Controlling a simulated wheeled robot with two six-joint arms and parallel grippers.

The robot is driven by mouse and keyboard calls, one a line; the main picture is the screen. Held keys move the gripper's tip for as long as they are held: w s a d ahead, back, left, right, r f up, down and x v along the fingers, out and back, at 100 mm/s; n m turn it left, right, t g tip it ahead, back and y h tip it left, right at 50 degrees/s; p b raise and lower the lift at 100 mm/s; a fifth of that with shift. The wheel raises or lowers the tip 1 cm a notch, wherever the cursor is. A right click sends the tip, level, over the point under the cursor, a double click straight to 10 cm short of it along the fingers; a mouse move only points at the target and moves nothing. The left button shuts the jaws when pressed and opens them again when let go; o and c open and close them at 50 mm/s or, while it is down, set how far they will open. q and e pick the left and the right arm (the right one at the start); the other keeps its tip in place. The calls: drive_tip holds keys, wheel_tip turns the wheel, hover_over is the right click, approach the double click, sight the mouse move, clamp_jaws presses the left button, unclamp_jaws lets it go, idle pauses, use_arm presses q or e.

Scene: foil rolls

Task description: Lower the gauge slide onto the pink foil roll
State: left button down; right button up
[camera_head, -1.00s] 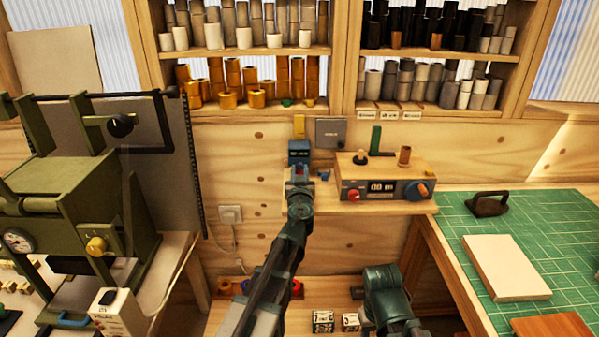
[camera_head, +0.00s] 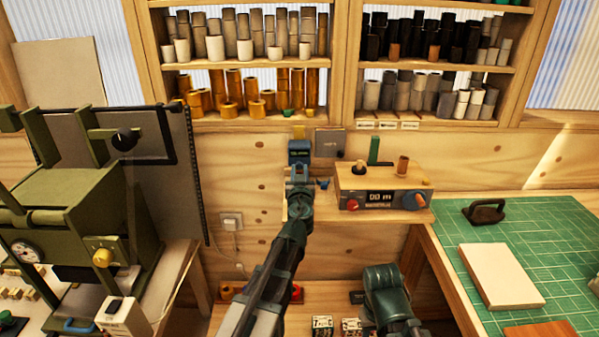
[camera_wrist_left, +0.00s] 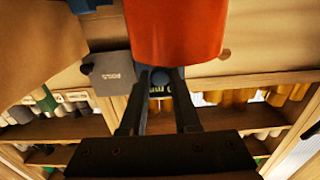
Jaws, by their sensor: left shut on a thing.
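The gauge slide (camera_head: 299,152) is a dark blue block with a small display, against the back wall in the head view. My left gripper (camera_head: 300,172) is at its front. In the left wrist view, the fingers (camera_wrist_left: 158,85) are shut on a small blue knob (camera_wrist_left: 160,77), with lit digits behind it. A large red-orange rounded thing (camera_wrist_left: 175,30) fills the top of that view, close to the camera. It may be the pink foil roll, but I cannot tell. In the head view, my arm hides what is under the slide. My right gripper's fingers do not show.
A console (camera_head: 385,190) with knobs and a display stands right of the gauge. A grey box (camera_head: 329,143) hangs on the wall behind. Shelves of rolls (camera_head: 245,115) are above. A green cutting mat (camera_head: 535,240) lies at right, a green machine (camera_head: 75,215) stands left.

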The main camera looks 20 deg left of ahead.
use_arm(q)
drive_tip(key=shift+r+p, duration=0.35)
drive_tip(key=shift+r, duration=0.6)
drive_tip(key=shift+f, duration=0.1)
